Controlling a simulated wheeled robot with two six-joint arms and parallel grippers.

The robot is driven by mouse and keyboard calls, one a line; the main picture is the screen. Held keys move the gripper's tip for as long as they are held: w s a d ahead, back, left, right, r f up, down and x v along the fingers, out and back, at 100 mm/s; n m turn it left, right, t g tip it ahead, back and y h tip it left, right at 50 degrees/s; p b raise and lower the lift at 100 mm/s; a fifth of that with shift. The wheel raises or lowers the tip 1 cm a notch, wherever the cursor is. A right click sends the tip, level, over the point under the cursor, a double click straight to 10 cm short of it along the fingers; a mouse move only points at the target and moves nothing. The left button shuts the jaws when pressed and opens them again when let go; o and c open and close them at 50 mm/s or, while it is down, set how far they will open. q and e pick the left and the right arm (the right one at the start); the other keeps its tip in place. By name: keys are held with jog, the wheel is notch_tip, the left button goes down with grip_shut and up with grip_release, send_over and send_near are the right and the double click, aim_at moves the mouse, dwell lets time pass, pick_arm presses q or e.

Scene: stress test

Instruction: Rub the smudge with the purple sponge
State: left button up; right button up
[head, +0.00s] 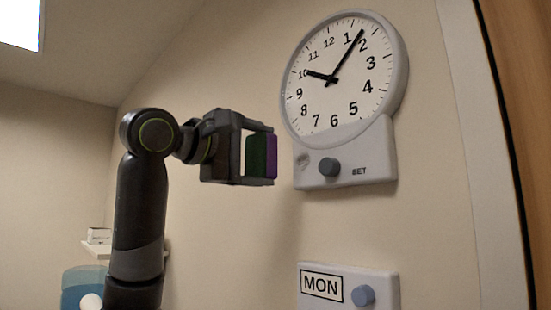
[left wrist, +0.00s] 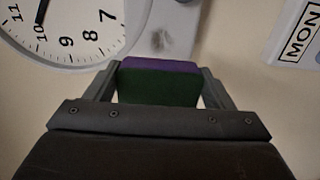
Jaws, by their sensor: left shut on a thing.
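My left gripper (head: 258,157) is shut on the purple sponge (head: 271,157), which has a dark green layer on the gripper's side and a purple outer face. The sponge also shows between the fingers in the left wrist view (left wrist: 160,65). The smudge (head: 303,158) is a faint grey mark on the left of the panel below the clock face. In the left wrist view the smudge (left wrist: 159,40) lies just beyond the sponge's purple edge. The sponge appears apart from the panel, with a small gap to its left. My right gripper is not in view.
The round wall clock (head: 336,75) sits above the panel, which has a dark knob (head: 329,167) and the word SET. Below is a MON box (head: 348,288) with a blue-grey knob. A wooden door frame (head: 505,150) stands at the right.

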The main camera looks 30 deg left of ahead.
aim_at(275, 157)
pick_arm(q)
jog(key=shift+d+r+p, duration=0.15)
jog(key=shift+r+p, duration=0.15)
jog(key=shift+p, duration=0.2)
jog(key=shift+w+d+p, duration=0.25)
jog(key=shift+w+p, duration=0.1)
jog(key=shift+w, duration=0.15)
jog(key=p+x, duration=0.1)
jog(key=x, duration=0.1)
jog(key=shift+w+d+f, duration=0.15)
jog(key=shift+w+f, duration=0.05)
jog(key=shift+w, duration=0.2)
jog(key=shift+w+d+f, duration=0.1)
jog(key=shift+w, duration=0.55)
jog(key=shift+s, duration=0.2)
jog(key=shift+w, duration=0.15)
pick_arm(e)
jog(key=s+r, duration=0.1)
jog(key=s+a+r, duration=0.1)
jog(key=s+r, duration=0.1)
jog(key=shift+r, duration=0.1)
pick_arm(q)
jog(key=shift+w+p, duration=0.1)
jog(key=shift+p, duration=0.2)
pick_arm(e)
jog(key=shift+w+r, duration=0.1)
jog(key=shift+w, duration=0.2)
